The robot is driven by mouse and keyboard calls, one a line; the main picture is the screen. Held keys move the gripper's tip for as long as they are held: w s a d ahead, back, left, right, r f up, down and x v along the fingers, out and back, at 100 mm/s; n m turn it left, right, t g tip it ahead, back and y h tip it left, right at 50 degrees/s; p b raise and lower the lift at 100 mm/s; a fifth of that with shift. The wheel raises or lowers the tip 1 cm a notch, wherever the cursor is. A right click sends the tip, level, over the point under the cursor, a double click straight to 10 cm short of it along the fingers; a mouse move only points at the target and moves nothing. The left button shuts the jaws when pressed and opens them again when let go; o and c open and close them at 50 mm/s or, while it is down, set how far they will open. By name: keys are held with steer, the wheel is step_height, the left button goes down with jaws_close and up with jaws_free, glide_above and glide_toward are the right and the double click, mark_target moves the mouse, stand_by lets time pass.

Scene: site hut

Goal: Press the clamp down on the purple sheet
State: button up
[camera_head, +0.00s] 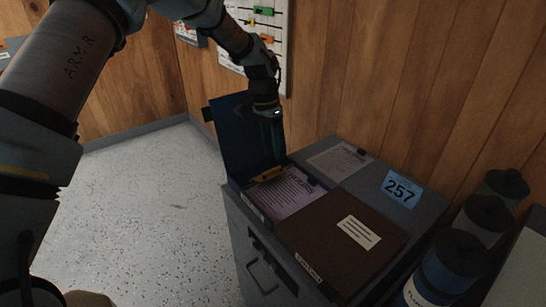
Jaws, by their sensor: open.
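A purple sheet (290,194) with printed lines lies in an open shallow box (255,206) on top of a grey cabinet. The box's dark blue lid (240,140) stands raised behind it at the left. A yellow-orange piece (268,174), which looks like the clamp, lies at the sheet's upper left edge. My gripper (272,150) points down just above this piece, in front of the raised lid. It is open. The fingertips are dark and small, so I cannot tell whether they touch the piece.
A brown closed folder or box (340,240) with a white label lies beside the purple sheet. Another pale sheet (339,161) and a blue 257 label (400,189) are on the cabinet top. Several dark-capped cylinders (454,268) stand at the right. Wood walls rise behind; the speckled floor (150,215) is clear.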

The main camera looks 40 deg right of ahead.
mark_target(269, 172)
steer(key=shift+p+x, duration=0.45)
steer(key=shift+x, duration=1.7)
steer(key=shift+c, duration=0.2)
jaws_close()
